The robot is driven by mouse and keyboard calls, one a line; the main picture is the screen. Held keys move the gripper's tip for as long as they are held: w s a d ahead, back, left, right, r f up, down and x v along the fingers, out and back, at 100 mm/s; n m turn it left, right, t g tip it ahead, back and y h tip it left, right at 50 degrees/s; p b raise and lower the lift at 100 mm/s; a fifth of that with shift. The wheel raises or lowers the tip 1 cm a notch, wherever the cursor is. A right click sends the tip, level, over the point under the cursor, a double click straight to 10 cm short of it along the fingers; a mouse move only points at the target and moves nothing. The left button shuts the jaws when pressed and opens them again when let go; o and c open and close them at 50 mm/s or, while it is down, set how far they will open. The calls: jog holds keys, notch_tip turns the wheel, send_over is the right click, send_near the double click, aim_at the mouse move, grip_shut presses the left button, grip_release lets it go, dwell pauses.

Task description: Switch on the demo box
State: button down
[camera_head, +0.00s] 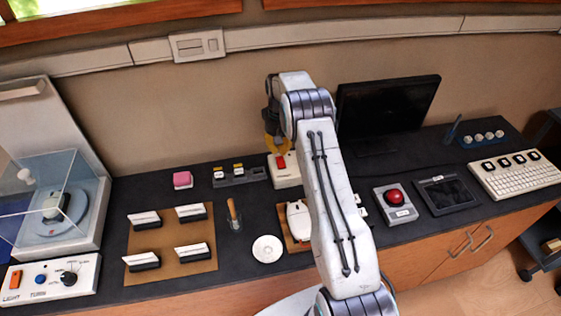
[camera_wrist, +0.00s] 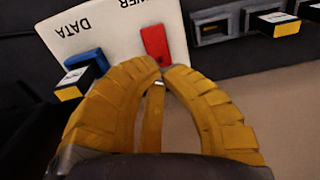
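The demo box is a white box (camera_head: 286,178) at the back of the counter, with a red switch (camera_head: 281,162) on top. In the wrist view the white box (camera_wrist: 108,38) carries the labels "DATA" and a partly cut-off word ending in "WER". Its red switch (camera_wrist: 155,44) is beside a blue plug (camera_wrist: 84,60). My gripper (camera_wrist: 162,68) has yellow fingers whose tips come together at the near end of the red switch. Whether they touch it I cannot tell. In the head view my gripper (camera_head: 275,146) is just above the box, and my arm hides its right side.
Yellow-tipped plugs in a dark strip (camera_head: 240,177) stand left of the box. A dark monitor (camera_head: 388,108) is to the right. A red-button box (camera_head: 396,202), a white keyboard (camera_head: 518,175) and a brown board (camera_head: 170,270) with several white-topped blocks occupy the counter.

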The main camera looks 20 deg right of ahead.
aim_at(280, 159)
jog(key=shift+s+f+b, duration=0.1)
jog(key=shift+f+b, duration=1.25)
jog(key=shift+f, duration=0.6)
dwell(1.1)
jog(key=shift+r, duration=0.15)
jog(key=shift+r+p, duration=2.1)
jog(key=shift+r, duration=1.3)
